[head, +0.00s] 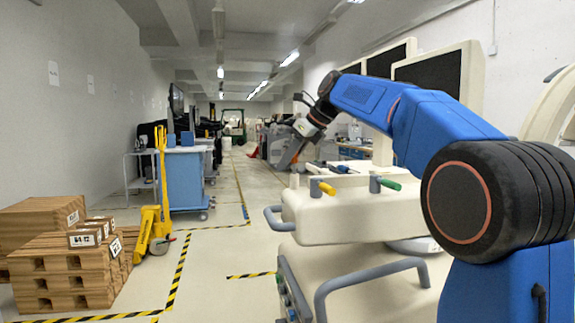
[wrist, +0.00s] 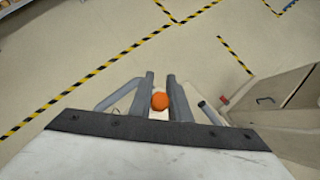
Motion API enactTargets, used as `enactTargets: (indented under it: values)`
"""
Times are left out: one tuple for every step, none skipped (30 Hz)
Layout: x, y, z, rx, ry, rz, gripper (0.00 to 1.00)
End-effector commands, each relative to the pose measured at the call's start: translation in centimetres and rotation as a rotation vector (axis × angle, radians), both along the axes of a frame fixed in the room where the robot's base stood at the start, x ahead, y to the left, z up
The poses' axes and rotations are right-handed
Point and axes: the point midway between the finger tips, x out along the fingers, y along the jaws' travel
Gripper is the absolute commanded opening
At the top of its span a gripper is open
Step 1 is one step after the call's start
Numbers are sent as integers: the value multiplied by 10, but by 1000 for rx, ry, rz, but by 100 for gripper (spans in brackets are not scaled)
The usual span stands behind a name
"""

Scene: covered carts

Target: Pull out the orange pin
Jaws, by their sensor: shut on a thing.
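The round orange end of the orange pin (wrist: 160,101) shows between the two grey fingers of my gripper (wrist: 160,90) in the wrist view. The fingers are shut on it. The rest of the pin is hidden, so I cannot tell whether it is in a hole or free. In the head view my gripper (head: 287,160) points down above the far left part of the cream cart top (head: 345,217). The orange pin does not show clearly there.
A yellow-handled pin (head: 322,187) and a green-handled pin (head: 385,184) stand on the cart top. Grey rails (head: 335,283) edge the cart. Stacked wooden pallets (head: 62,270), a yellow pallet jack (head: 155,225) and a blue cabinet (head: 183,180) stand left. The marked floor between is clear.

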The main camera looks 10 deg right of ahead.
Motion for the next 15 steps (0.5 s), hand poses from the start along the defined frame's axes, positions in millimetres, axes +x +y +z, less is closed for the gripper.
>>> enactTargets:
  values:
    - [0,0,1,0,0,0,0]
    - [0,0,2,0,0,0,0]
    - [0,0,3,0,0,0,0]
    - [0,0,4,0,0,0,0]
    - [0,0,4,0,0,0,0]
    - [0,0,5,0,0,0,0]
    - [0,0,6,0,0,1,0]
    - [0,0,7,0,0,0,0]
    - [0,0,8,0,0,0,0]
    - [0,0,9,0,0,0,0]
    - [1,0,9,0,0,0,0]
    - [1,0,10,0,0,0,0]
    - [1,0,11,0,0,0,0]
    - [1,0,11,0,0,0,0]
    - [1,0,12,0,0,0,0]
